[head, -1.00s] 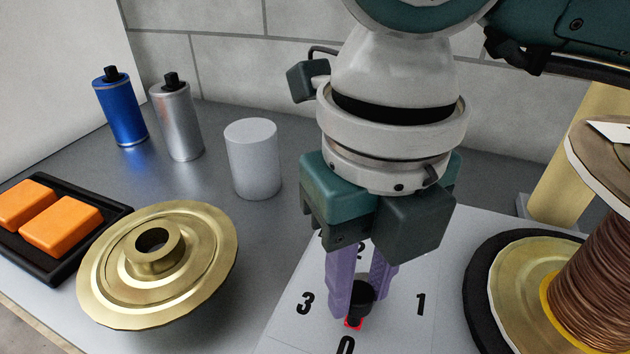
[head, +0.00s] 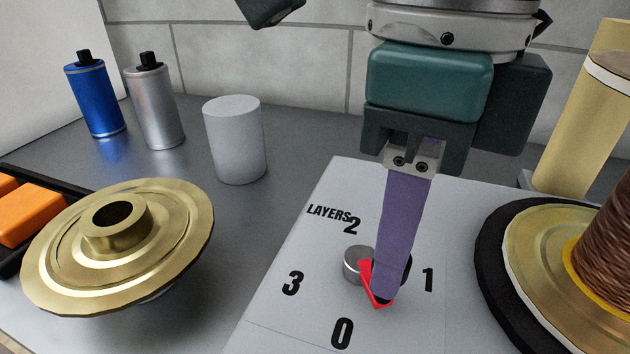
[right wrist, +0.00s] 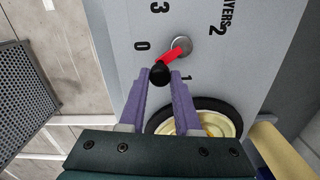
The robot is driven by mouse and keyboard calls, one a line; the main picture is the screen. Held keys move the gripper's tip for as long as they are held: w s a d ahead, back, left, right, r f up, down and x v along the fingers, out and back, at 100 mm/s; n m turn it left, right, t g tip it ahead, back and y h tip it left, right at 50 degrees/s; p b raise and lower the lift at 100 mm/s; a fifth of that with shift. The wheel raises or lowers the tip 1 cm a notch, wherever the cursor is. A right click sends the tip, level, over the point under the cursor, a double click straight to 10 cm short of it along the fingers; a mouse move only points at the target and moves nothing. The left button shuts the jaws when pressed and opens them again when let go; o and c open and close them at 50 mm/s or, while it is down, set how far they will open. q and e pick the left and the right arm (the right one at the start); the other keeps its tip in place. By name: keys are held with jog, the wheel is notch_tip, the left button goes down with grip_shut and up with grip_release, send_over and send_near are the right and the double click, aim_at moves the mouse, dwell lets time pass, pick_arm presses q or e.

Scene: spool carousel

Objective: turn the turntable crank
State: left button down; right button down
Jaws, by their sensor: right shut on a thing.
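The crank is a red arm (head: 371,284) on a grey metal hub (head: 356,264), set in a light panel (head: 300,262) marked LAYERS with 0, 1, 2 and 3. In the head view the red arm points from the hub to the lower right, between 0 and 1. My right gripper (head: 390,290) has its purple fingers down at the arm's outer end. In the right wrist view the black knob (right wrist: 160,74) sits between the fingertips of the right gripper (right wrist: 160,80), which is shut on it. In the head view the fingers mostly hide the knob.
A spool wound with brown wire stands on the black-rimmed turntable (head: 491,280) at right. A brass flange (head: 180,240), a white cylinder (head: 236,145), and blue (head: 95,95) and silver (head: 155,105) cans stand left. Orange blocks (head: 28,215) sit in a black tray.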

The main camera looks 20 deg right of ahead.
jog(key=shift+w+d+f+n+b, duration=0.1)
jog(key=shift+d+n+b, duration=0.3)
jog(key=shift+n+b, duration=0.45)
jog(key=c, duration=0.6)
grip_release()
jog(key=shift+r, duration=0.4)
notch_tip(320, 180, up, 9)
jog(key=shift+r, duration=0.15)
